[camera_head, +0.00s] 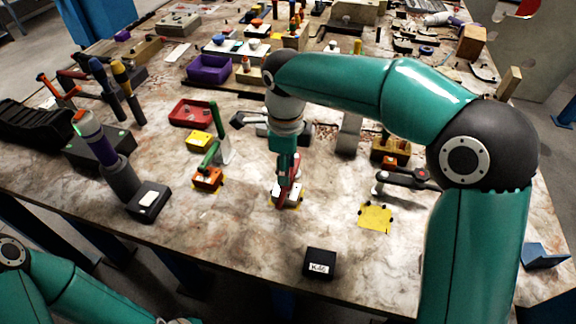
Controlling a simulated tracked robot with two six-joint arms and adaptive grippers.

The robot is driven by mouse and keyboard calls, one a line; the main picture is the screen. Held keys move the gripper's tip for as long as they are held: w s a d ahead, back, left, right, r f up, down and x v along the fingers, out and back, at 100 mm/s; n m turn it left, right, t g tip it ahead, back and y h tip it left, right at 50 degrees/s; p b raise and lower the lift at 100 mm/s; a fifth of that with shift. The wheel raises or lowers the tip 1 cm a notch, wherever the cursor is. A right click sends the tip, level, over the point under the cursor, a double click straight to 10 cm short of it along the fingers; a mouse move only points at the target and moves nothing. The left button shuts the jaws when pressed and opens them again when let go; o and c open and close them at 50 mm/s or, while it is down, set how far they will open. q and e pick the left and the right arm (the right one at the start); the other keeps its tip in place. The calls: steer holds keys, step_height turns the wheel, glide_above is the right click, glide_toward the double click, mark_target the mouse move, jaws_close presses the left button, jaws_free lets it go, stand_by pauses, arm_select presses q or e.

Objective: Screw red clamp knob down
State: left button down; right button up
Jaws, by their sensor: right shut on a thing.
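My right gripper (287,172) points straight down near the middle of the table, under the wrist of my right arm. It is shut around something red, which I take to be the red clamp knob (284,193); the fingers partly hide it. Below it is a small pale and yellow base (290,203) with dark corners on the table top. How far the knob is turned down cannot be seen. Only links of my left arm show at the bottom left; its gripper is out of the picture.
A green-handled clamp on an orange block (208,180) stands left of the gripper. A black labelled block (320,263) sits near the front edge. A purple bin (208,68) stands behind.

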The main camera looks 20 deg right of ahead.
steer(key=shift+r, duration=0.2)
steer(key=o, duration=1)
steer(key=shift+f, duration=0.1)
step_height(320, 180, up, 12)
steer(key=shift+s, duration=0.1)
